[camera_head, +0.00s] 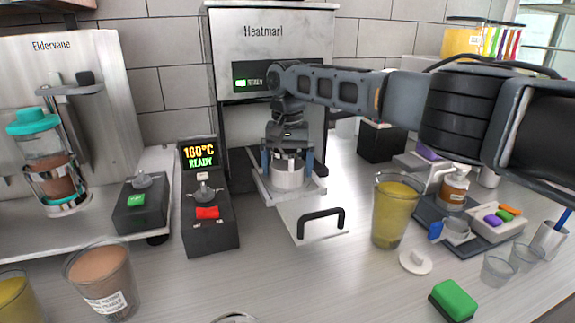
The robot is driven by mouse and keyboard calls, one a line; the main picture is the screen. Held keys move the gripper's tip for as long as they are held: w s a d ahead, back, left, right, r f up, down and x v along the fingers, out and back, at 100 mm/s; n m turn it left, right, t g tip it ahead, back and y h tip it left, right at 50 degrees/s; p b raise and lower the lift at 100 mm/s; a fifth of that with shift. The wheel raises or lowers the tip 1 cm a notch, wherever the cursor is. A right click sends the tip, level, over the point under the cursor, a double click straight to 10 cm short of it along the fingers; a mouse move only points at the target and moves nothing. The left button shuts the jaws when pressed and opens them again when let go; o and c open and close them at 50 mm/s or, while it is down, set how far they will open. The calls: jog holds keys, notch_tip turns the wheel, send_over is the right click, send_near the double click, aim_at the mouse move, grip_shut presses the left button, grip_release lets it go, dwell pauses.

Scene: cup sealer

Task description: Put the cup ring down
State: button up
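The cup sealer (268,40), a steel box marked "Heatmarl", stands against the back wall. Its tray (290,212), with a black handle (321,222), is slid out toward me. A short silvery round piece, apparently the cup ring (289,176), is upright at the tray's holder. My gripper (287,162) points down over it from above, with one blue-grey finger on each side. I cannot tell whether the fingers press on the ring or stand slightly apart from it. Whether the ring rests fully on the holder is also unclear, and its top is hidden by the gripper.
A green sponge (453,300) lies at front right.

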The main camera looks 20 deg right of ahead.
aim_at(287, 164)
jog(key=shift+r, duration=0.1)
notch_tip(287, 164, up, 12)
jog(key=b, duration=0.1)
jog(key=shift+b, duration=0.4)
dwell(0.4)
